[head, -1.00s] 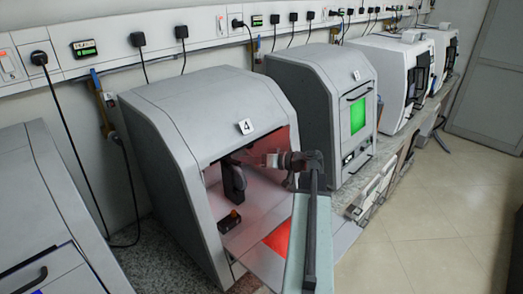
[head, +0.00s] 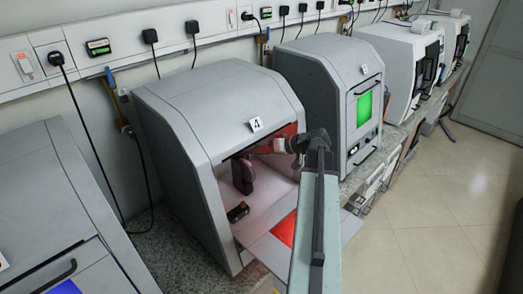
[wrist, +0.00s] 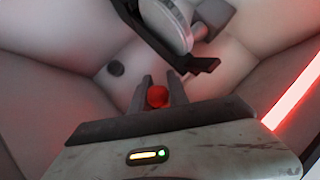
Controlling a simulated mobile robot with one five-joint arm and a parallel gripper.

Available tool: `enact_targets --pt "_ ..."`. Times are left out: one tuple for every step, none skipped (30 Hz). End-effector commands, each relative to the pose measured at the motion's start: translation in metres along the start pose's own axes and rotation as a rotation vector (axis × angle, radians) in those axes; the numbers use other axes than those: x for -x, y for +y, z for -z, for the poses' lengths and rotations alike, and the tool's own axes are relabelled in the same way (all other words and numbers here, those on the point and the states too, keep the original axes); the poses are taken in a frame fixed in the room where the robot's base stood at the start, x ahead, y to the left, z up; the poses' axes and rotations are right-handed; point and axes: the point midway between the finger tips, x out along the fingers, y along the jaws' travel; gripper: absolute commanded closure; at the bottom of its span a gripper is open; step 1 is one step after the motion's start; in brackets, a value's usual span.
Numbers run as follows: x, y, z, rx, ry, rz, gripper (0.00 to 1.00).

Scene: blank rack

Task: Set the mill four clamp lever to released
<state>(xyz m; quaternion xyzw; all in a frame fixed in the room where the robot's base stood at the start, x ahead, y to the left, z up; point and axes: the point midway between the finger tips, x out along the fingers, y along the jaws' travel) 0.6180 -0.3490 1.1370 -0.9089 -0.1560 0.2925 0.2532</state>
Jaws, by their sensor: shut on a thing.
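Mill four (head: 205,85) is the grey machine with the number 4 label, its front open and red light inside. My arm reaches into its opening. My gripper (head: 268,147) is inside, small and partly hidden in the head view. In the wrist view my gripper (wrist: 160,92) has its two fingers closed around a round red knob (wrist: 157,97), which appears to be the end of the clamp lever. The rest of the lever is hidden behind the fingers and gripper body, so its position cannot be told.
A dark upright part (head: 243,175) and a small black and orange block (head: 237,211) are inside the mill. A black and pale fixture (wrist: 180,30) is close beyond the fingers. Other machines (head: 325,85) stand alongside. The floor (head: 425,220) at right is clear.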

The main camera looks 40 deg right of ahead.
Motion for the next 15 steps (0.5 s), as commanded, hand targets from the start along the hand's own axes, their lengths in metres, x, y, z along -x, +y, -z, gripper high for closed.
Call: enact_targets --pt "-0.001 0.000 -0.001 0.002 -0.003 0.000 0.71" --pt "-0.001 0.000 -0.001 0.001 -0.003 0.001 0.63" --pt "0.000 0.000 -0.001 0.001 -0.003 0.001 0.63" --pt "0.000 0.000 -0.001 0.001 -0.003 0.001 0.63" --pt "0.000 0.000 -0.001 0.001 -0.002 0.001 0.63" --pt "0.000 0.001 -0.001 0.001 -0.002 0.001 0.63" --pt "0.001 0.001 -0.001 0.000 -0.002 0.001 0.63" --pt "0.001 0.001 -0.001 0.000 -0.002 0.001 0.63" --pt "0.001 0.001 -0.001 0.000 -0.001 0.001 0.63" --pt "0.001 0.001 -0.001 0.000 -0.001 0.001 0.63" --pt "0.002 0.001 -0.001 0.000 -0.001 0.001 0.63" --pt "0.004 0.000 0.000 0.000 -0.001 0.000 0.63" --pt "0.007 0.000 0.001 -0.001 0.000 0.000 0.63" --pt "0.012 -0.001 0.001 -0.001 0.000 -0.001 0.63" --pt "0.019 -0.001 0.002 -0.001 0.000 -0.001 0.63"
